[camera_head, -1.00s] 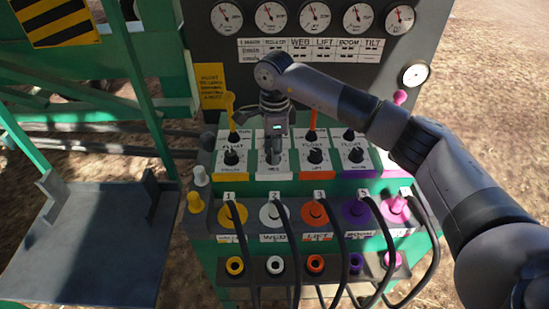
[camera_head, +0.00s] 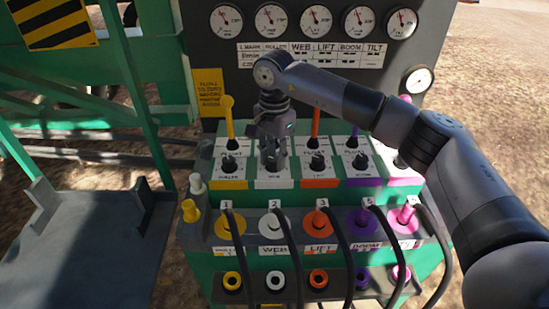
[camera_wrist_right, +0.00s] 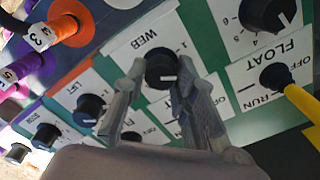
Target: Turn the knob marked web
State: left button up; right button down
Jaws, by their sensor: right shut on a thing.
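The knob marked web (camera_wrist_right: 160,70) is a round black knob with a white pointer line, on a white plate labelled WEB in the right wrist view. In the head view its white plate (camera_head: 272,183) is second from the left in the knob row. My right gripper (camera_head: 272,160) reaches down over it from above. In the right wrist view the fingers of my right gripper (camera_wrist_right: 156,85) stand on either side of the web knob and are shut on it. My left gripper is not in view.
Beside it are the roller knob (camera_head: 228,163), the lift knob (camera_head: 316,160) and the boom knob (camera_head: 361,161). Coloured levers, such as the yellow lever (camera_head: 229,115), rise behind. Hoses and coloured couplings fill the front. Gauges (camera_head: 270,18) line the panel above.

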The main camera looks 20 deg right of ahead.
aim_at(275, 158)
dwell(0.4)
jog(key=c, duration=1.3)
grip_release()
notch_tip(275, 158, up, 12)
